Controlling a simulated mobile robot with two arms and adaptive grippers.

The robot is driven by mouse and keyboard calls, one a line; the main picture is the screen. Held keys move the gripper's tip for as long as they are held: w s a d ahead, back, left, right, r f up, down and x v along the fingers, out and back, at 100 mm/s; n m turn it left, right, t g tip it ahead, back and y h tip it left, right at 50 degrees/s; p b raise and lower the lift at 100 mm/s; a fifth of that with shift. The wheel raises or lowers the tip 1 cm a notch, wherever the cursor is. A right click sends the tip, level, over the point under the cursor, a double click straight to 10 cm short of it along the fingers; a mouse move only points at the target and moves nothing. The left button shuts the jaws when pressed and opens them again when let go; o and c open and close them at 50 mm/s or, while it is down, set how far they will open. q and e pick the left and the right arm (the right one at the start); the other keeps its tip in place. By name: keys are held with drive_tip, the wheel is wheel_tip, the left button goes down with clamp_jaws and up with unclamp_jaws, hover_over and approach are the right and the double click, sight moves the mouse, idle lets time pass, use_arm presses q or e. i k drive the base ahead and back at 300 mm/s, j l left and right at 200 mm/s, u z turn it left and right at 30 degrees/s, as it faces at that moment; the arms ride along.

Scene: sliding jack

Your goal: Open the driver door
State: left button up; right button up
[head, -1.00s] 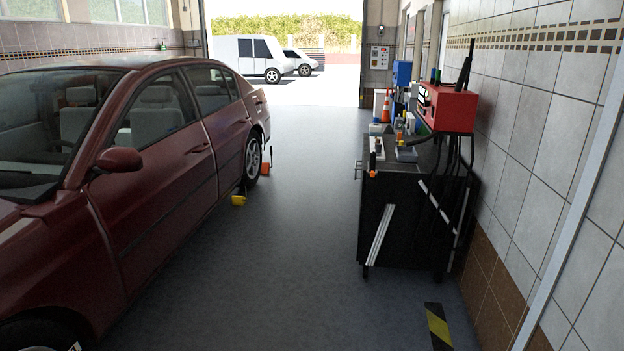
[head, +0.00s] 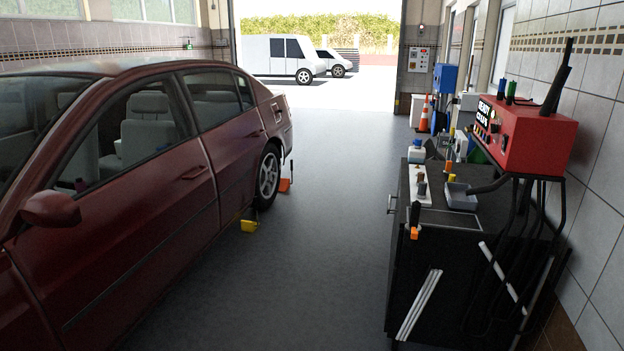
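The dark red car (head: 150,215) stands on the left in the head view. Its front door (head: 130,240) looks shut, flush with the body. The door handle (head: 192,173) sits near the rear edge of that door. The side mirror (head: 50,209) sticks out at the far left. The front door window shows pale seats inside. Neither of my grippers shows in the view.
A black tool cabinet (head: 445,270) with tools on top stands at right, with a red box (head: 523,135) above it. A yellow wheel chock (head: 249,226) and an orange item (head: 285,185) lie near the rear wheel. The grey floor (head: 320,220) between is clear.

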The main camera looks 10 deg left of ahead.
sight(95, 259)
drive_tip(key=i+j+u, duration=0.2)
drive_tip(key=i+u, duration=0.3)
drive_tip(key=i, duration=0.5)
drive_tip(key=i+l+u, duration=0.2)
drive_tip(key=i+u, duration=0.3)
drive_tip(key=i, duration=0.45)
